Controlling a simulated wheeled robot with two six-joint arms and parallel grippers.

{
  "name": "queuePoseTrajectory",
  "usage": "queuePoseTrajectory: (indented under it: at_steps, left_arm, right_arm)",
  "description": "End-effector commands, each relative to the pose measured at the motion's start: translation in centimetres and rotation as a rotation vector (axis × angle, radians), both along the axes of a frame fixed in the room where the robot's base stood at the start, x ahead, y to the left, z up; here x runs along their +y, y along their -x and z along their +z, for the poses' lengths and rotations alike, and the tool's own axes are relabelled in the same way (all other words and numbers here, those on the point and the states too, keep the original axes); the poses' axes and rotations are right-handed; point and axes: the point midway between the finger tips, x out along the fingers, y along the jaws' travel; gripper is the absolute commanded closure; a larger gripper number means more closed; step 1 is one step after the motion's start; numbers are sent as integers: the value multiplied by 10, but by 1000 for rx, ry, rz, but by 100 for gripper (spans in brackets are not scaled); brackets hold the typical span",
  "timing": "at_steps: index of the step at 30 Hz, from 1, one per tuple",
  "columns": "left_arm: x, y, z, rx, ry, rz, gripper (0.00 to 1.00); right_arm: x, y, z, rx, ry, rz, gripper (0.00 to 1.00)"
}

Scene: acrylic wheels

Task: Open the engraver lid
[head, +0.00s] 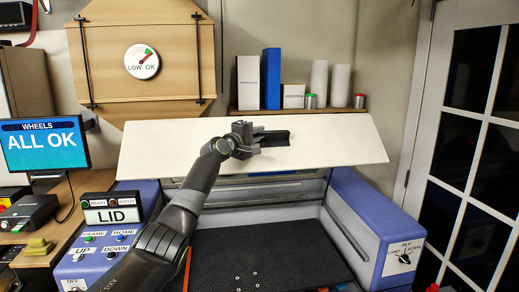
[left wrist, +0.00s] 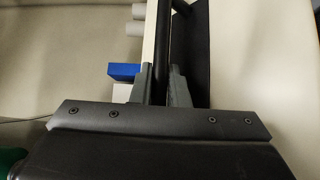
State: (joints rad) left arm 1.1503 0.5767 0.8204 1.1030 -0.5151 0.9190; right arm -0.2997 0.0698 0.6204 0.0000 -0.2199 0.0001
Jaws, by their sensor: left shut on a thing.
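The engraver lid (head: 335,146) is a long white panel in the head view, raised and tilted above the engraver bed. A black handle (head: 276,138) sits near its middle. My left gripper (head: 258,138) reaches the handle from the left and is shut on it. In the left wrist view the two grey fingers (left wrist: 160,85) stand on either side of the dark handle bar (left wrist: 163,45). The dark engraver bed (head: 255,258) shows uncovered below the lid. My right gripper is not in view.
The blue engraver housing (head: 378,220) flanks the bed on the right, with a button panel (head: 104,248) on the left. A shelf (head: 300,110) with boxes and rolls stands behind the lid. A monitor (head: 42,146) reading ALL OK is at far left.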

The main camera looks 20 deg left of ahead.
Motion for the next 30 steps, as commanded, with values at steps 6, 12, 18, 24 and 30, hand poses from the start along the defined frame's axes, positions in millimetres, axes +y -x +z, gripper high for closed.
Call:
queuePoseTrajectory:
  at_steps: [6,12,18,24,30]
  left_arm:
    - [4,-5,11,-1,1,1,100]
    - [5,-6,13,-1,1,1,100]
    - [5,-6,13,-1,1,1,100]
    - [5,-6,13,0,0,1,72]
    - [5,-6,12,1,0,1,64]
  right_arm:
    - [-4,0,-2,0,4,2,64]
    - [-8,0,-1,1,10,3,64]
    - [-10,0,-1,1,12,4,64]
    - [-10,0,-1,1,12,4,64]
    - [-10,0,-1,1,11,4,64]
